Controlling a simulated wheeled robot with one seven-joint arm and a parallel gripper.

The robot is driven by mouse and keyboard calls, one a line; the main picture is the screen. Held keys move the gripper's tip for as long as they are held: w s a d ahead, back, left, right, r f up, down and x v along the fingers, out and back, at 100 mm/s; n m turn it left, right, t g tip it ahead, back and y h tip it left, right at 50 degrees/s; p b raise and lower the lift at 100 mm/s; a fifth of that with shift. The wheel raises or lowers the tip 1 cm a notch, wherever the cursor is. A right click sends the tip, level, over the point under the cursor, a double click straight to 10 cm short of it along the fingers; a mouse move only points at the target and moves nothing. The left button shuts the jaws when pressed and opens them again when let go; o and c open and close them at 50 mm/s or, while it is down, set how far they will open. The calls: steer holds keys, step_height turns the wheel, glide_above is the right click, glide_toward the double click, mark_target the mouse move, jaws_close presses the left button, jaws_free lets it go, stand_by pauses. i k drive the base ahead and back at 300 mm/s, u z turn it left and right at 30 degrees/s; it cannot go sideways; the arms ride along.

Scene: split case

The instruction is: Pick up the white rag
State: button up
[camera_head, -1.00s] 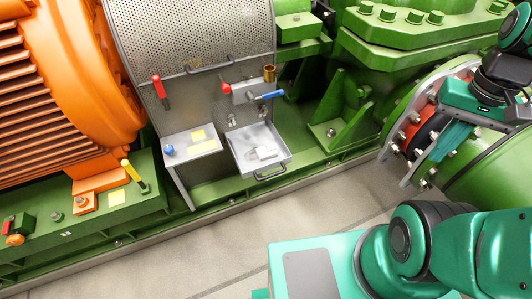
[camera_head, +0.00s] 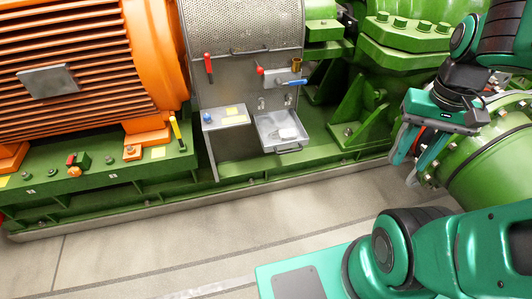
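The white rag (camera_head: 289,133) lies as a small pale bundle in a shallow metal tray (camera_head: 268,143), toward its right side. The tray is fixed low on the grey panel and has a dark handle at its front. My gripper (camera_head: 407,170) hangs at the right of the head view, in front of the green pipe flange. Its two fingers point down and stand apart, with nothing seen between them. It is well to the right of the tray and does not touch the rag.
A small shelf (camera_head: 225,117) with a blue knob and yellow label stands left of the tray. Above are a red-handled lever (camera_head: 208,68) and a blue-handled valve (camera_head: 294,82). The orange motor (camera_head: 90,70) is at left. The floor (camera_head: 190,235) in front is clear.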

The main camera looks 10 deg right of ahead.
mark_target(288, 134)
steer(key=u, duration=0.3)
steer(key=k, duration=0.7)
steer(key=u, duration=0.45)
steer(key=i, duration=1.1)
steer(key=z, duration=0.75)
steer(key=i, duration=0.95)
steer(key=z, duration=0.55)
